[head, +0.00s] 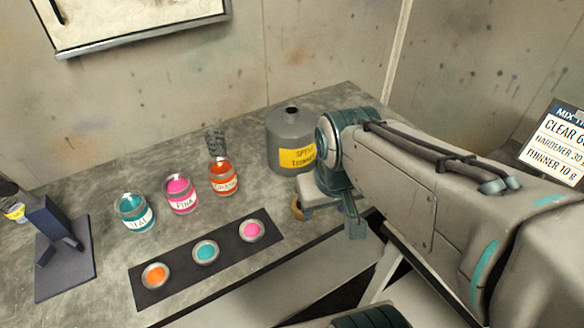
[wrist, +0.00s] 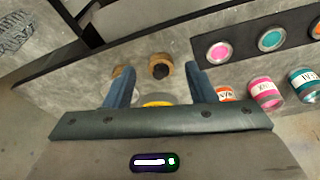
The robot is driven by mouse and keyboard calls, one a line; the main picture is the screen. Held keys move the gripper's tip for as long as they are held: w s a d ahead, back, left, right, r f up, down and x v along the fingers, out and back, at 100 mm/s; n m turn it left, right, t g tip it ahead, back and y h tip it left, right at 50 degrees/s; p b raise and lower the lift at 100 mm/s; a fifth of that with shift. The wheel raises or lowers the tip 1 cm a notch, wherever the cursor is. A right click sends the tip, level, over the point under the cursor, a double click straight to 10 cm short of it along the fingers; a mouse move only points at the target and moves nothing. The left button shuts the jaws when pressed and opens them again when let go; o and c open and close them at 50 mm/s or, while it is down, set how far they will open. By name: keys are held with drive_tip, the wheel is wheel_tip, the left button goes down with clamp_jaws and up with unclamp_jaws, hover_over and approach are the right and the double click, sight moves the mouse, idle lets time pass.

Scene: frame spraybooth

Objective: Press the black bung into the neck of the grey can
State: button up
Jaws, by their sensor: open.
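The grey can (head: 287,165) stands upright on the bench in the head view, with a yellow label and a dark opening in its neck (head: 292,110). Its yellow label shows partly between my fingers in the wrist view (wrist: 156,102). A dark round thing, which looks like the black bung (wrist: 160,71), sits at a tan ring (wrist: 163,59) beyond my fingertips. I cannot tell how deep it sits. My gripper (wrist: 159,70) is open and empty, its two blue fingers apart. In the head view, my arm hides much of the gripper and the bung.
Teal, pink and orange paint tins (head: 180,194) stand left of the can. A dark strip (head: 222,272) with several paint-filled lids lies in front. A dark stand (head: 60,245) is at the far left.

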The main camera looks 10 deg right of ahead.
drive_tip(key=w+a+f+n+g+h+p, duration=0.1)
drive_tip(key=w+a+n+g+h+p, duration=0.15)
drive_tip(key=w+n, duration=0.45)
drive_tip(key=w+a+f+n+g+h+p, duration=0.1)
drive_tip(key=w+n+g, duration=0.25)
drive_tip(key=w, duration=0.65)
drive_tip(key=shift+n, duration=0.25)
drive_tip(key=x, duration=0.7)
drive_tip(key=shift+d+f+p, duration=0.1)
drive_tip(key=shift+f+p, duration=0.05)
drive_tip(key=shift+p, duration=0.15)
drive_tip(key=shift+w+a+p+x, duration=0.15)
drive_tip(key=shift+p+x, duration=0.2)
drive_tip(key=shift+x, duration=1)
drive_tip(key=shift+w+a+p+x, duration=0.1)
drive_tip(key=shift+w+p+x, duration=0.15)
drive_tip(key=shift+x, duration=1.15)
drive_tip(key=shift+f, duration=0.15)
drive_tip(key=shift+t, duration=0.3)
drive_tip(key=c, duration=1.1)
